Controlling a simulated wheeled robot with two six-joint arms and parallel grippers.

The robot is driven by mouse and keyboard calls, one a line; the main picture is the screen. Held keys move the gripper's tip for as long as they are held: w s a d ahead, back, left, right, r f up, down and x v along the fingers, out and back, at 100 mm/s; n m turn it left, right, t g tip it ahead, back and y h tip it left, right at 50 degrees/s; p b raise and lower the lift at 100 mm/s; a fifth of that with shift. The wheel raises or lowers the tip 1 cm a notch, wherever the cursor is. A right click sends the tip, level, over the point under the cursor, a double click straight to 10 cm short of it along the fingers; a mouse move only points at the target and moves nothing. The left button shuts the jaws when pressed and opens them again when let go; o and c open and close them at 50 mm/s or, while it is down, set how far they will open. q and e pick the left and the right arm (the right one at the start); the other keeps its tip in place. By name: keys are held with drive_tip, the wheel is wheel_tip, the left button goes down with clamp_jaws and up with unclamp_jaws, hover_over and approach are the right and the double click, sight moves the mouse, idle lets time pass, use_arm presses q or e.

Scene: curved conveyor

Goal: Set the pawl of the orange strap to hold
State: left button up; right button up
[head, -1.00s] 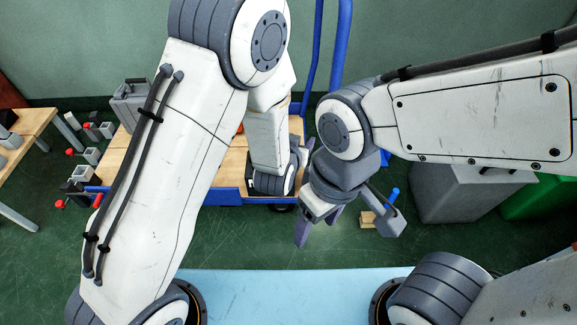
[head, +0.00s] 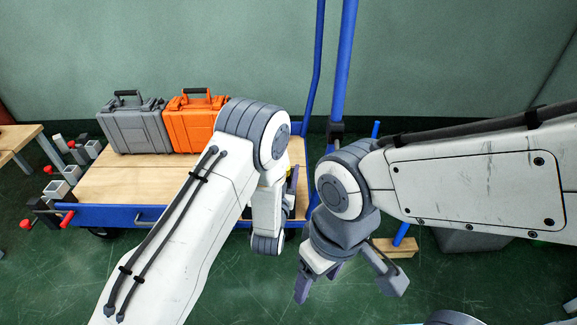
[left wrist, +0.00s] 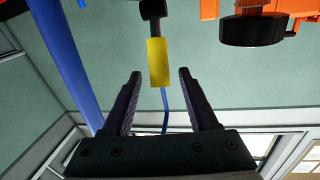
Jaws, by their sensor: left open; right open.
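My left gripper (left wrist: 155,95) is open in the left wrist view, its two dark fingers apart. A yellow piece (left wrist: 159,62) on a dark stem shows between and beyond the fingertips, not gripped; I cannot tell if it is the pawl's handle. An orange part (left wrist: 262,8) with a dark rounded piece is at the top right; I cannot tell if it belongs to the strap. In the head view my left arm hides most of that gripper, and no orange strap is clearly seen. My right gripper (head: 318,283) is open and empty, right of the cart.
A cart with a wooden deck (head: 135,183) and blue frame carries a grey case (head: 137,130) and an orange case (head: 190,128). Blue posts (head: 343,60) rise at its right end. A wooden block (head: 395,248) with a blue rod stands on the floor at right.

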use_arm(q)
drive_tip(key=shift+w+d+b, duration=0.2)
drive_tip(key=shift+w+b, duration=0.1)
drive_tip(key=shift+w, duration=0.7)
drive_tip(key=shift+w+d+b, duration=0.15)
drive_tip(key=shift+w+b, duration=0.1)
drive_tip(key=shift+w, duration=0.75)
clamp_jaws()
